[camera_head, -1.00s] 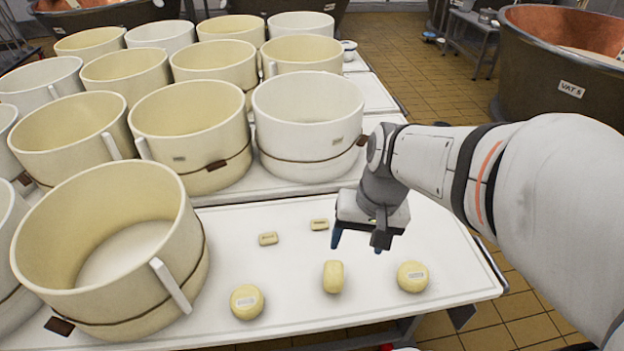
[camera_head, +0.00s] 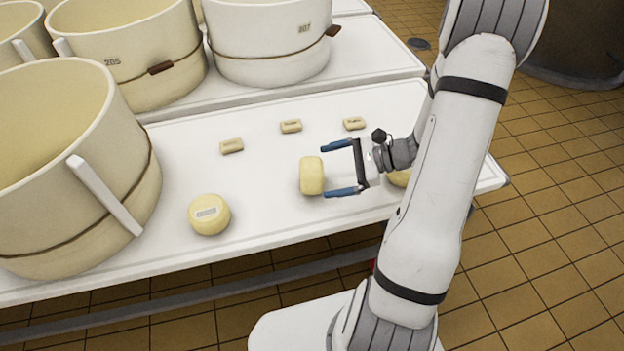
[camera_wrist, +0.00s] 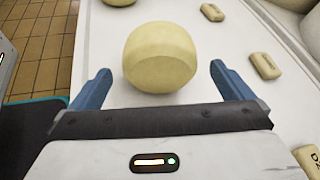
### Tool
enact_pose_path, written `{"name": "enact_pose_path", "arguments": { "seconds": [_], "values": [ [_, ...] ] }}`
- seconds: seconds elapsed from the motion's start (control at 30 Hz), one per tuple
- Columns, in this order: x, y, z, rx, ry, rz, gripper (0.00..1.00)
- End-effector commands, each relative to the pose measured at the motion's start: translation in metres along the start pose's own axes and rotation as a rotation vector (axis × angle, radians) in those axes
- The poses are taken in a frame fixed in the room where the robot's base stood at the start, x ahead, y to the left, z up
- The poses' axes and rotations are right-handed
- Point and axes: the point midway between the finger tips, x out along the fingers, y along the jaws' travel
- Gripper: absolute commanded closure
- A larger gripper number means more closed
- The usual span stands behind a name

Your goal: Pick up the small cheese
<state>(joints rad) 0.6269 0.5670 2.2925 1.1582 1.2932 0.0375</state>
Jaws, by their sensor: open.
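A pale yellow, rounded cheese (camera_head: 312,176) stands on the white table between two similar cheeses. My gripper (camera_head: 325,169) is open at its right side, with its two blue fingers pointing left toward it. In the wrist view this cheese (camera_wrist: 160,57) lies ahead, between the lines of the fingertips (camera_wrist: 160,72), with a visible gap on each side. Nothing is held. Another round cheese (camera_head: 209,214) with a label is to the left. A third (camera_head: 399,178) is mostly hidden behind my arm. Which cheese counts as the small one is not marked.
Three small rectangular blocks (camera_head: 231,146) (camera_head: 291,126) (camera_head: 354,124) lie in a row behind the cheeses. A large cream tub (camera_head: 75,165) stands at left, with more tubs (camera_head: 268,42) behind. The table's front edge is close to the cheeses.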

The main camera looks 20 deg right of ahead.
Motion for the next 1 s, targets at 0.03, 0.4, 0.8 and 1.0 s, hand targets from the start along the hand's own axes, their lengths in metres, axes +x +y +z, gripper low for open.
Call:
{"name": "enact_pose_path", "arguments": {
  "seconds": [0.03, 0.4, 0.8, 1.0],
  "values": [
    [0.008, 0.001, -0.001, -0.001, -0.001, 0.004, 0.00],
    [0.058, 0.002, -0.006, -0.004, 0.001, 0.007, 0.00],
    [0.071, 0.001, -0.003, -0.004, 0.002, 0.006, 0.01],
    [0.071, 0.001, -0.003, -0.004, 0.002, 0.006, 0.17]
  ]
}}
